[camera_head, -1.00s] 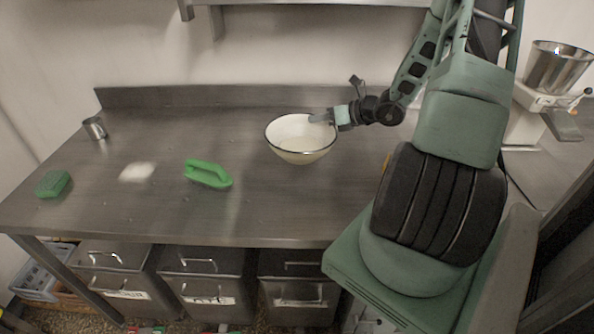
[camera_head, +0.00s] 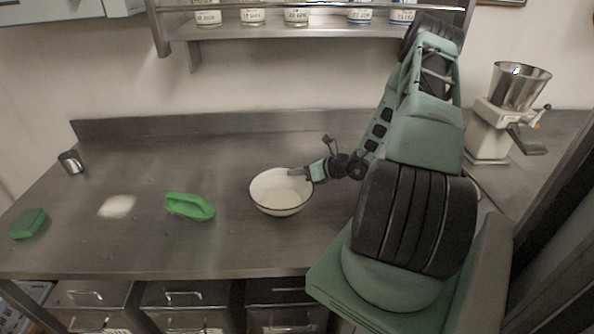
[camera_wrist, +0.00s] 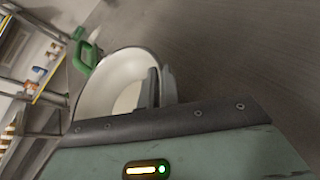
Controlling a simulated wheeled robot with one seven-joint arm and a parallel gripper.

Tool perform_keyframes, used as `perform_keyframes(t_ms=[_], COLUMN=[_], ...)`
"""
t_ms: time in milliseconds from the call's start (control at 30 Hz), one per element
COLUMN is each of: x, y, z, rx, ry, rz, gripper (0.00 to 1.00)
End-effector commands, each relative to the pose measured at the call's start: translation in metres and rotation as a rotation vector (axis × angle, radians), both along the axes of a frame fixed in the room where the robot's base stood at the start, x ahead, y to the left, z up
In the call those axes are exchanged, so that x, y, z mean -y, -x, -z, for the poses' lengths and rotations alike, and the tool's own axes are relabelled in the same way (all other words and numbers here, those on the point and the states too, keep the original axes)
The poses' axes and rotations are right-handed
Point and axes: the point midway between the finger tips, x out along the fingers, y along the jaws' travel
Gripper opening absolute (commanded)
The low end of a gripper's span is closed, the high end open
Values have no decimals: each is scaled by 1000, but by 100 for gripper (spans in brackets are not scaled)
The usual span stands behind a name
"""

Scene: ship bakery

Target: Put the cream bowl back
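The cream bowl (camera_head: 270,205), with a dark rim, is over the steel worktop right of the middle. It looks level; I cannot tell whether its base touches the worktop. My gripper (camera_head: 298,172) is at the bowl's right rim. In the wrist view the fingers (camera_wrist: 158,88) pinch the rim, one inside the bowl (camera_wrist: 97,92) and one outside. They hide part of the rim.
On the worktop (camera_head: 225,250) are a green handled tool (camera_head: 190,206), a pale powdery patch (camera_head: 117,206), a green block (camera_head: 28,223) and a metal cup (camera_head: 71,162). A shelf of jars (camera_head: 297,16) hangs above. A grinder (camera_head: 490,130) stands at right.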

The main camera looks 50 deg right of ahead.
Motion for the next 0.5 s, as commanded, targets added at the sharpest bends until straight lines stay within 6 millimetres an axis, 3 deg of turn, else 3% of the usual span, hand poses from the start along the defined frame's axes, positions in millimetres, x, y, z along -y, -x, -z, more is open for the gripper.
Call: perform_keyframes(t_ms=[367, 467, 500], x=[0, 0, 0], y=[-1, 0, 0], z=[4, 4, 4], rx=[2, 0, 0], ry=[-1, 0, 0], rz=[0, 0, 0], gripper=[0, 26, 26])
